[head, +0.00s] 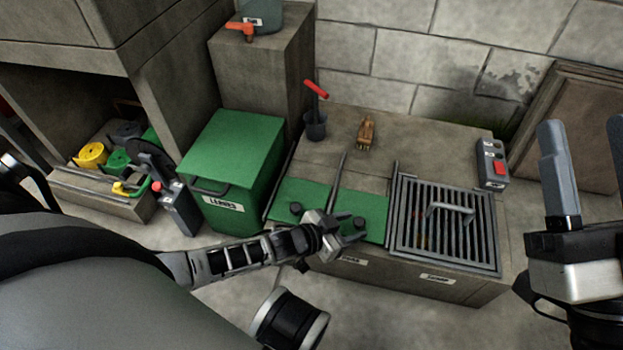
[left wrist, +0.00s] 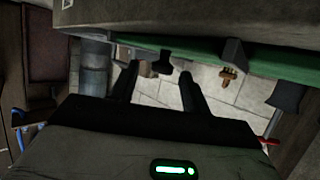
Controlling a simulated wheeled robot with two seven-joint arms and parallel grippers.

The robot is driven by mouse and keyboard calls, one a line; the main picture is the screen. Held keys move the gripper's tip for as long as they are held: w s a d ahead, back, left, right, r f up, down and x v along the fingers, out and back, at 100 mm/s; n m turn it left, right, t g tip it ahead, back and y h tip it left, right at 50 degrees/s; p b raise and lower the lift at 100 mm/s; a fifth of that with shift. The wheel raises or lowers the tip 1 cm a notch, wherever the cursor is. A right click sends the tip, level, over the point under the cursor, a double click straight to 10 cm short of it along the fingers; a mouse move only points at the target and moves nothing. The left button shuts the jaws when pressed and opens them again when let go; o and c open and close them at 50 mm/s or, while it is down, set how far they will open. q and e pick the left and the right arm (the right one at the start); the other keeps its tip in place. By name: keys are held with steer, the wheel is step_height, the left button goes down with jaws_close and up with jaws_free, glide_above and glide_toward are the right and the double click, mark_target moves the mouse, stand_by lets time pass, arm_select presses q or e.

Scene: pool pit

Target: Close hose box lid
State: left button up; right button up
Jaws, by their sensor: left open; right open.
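I cannot tell for sure which part is the hose box. A green box (head: 232,155) with a handle and a white label on its front stands left of the concrete bench; its top looks flat and shut. Two flat green panels (head: 305,194) with dark knobs lie in the bench top; a green strip (left wrist: 210,55) with dark knobs shows in the left wrist view. My left gripper (head: 350,228) is open and empty at the right panel's knob; contact is unclear. Its fingers (left wrist: 158,82) show apart. My right gripper (head: 588,165) is open and empty at the far right.
A barred grate (head: 446,222) with a handle lies right of the panels.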

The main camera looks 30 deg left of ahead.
arm_select(q)
steer(key=p+v, duration=0.7)
steer(key=v, duration=0.8)
arm_select(e)
step_height(320, 180, down, 10)
steer(key=s+m+g+h, duration=0.1)
steer(key=m+g+h, duration=0.4)
steer(key=m, duration=0.2)
steer(key=shift+s+a+h, duration=0.25)
steer(key=shift+s+h, duration=0.15)
arm_select(q)
steer(key=shift+s, duration=0.15)
